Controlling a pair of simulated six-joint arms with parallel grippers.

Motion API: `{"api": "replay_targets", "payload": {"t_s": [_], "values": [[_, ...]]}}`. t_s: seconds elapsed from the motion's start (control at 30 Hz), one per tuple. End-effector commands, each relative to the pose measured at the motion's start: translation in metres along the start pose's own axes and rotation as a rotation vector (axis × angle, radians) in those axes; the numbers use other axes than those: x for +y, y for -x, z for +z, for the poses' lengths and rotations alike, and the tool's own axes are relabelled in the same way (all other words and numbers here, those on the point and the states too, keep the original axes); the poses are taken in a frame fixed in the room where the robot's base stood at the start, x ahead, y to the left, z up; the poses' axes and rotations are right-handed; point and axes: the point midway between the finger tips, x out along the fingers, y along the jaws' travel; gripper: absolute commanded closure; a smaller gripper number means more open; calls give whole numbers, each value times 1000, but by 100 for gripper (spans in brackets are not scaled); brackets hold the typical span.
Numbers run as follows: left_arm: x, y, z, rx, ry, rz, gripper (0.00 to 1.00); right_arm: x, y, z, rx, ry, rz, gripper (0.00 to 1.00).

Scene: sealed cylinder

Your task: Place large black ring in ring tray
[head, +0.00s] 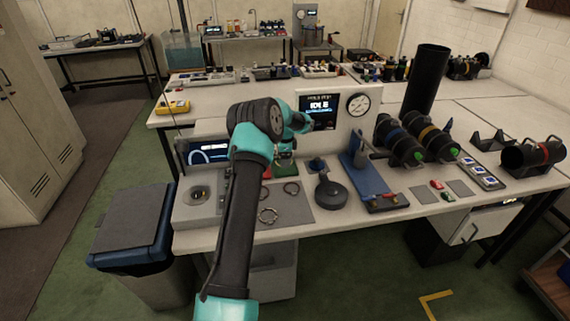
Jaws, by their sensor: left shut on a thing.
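My left gripper (286,158) is above the back of the grey mat (297,209) on the front bench, pointing down. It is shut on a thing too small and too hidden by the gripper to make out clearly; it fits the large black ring. Thin rings lie on the mat: one at the front (268,215), one at the right (292,188) and one at the left, partly behind my arm. I cannot tell which flat holder is the ring tray; a red and a green patch (286,169) lie under the gripper. My right gripper is not in view.
A round black-based item (330,193) and a blue stand (372,182) are right of the mat. Dark cylinders (403,146) lie farther right. A display panel with a gauge (358,104) stands behind. A grey box with a round socket (198,193) is at the left.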

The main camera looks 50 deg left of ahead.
Motion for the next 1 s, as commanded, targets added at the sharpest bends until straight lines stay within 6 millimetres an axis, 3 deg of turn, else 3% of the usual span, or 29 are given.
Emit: {"api": "replay_targets", "payload": {"t_s": [0.43, 0.7, 1.0], "values": [[-6, -1, 0, 0, 0, 0, 46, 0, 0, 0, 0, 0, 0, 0], [-6, -34, 0, -1, 0, 1, 46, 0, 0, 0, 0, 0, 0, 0], [-6, -36, 0, 0, 0, 0, 46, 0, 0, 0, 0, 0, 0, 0]]}}
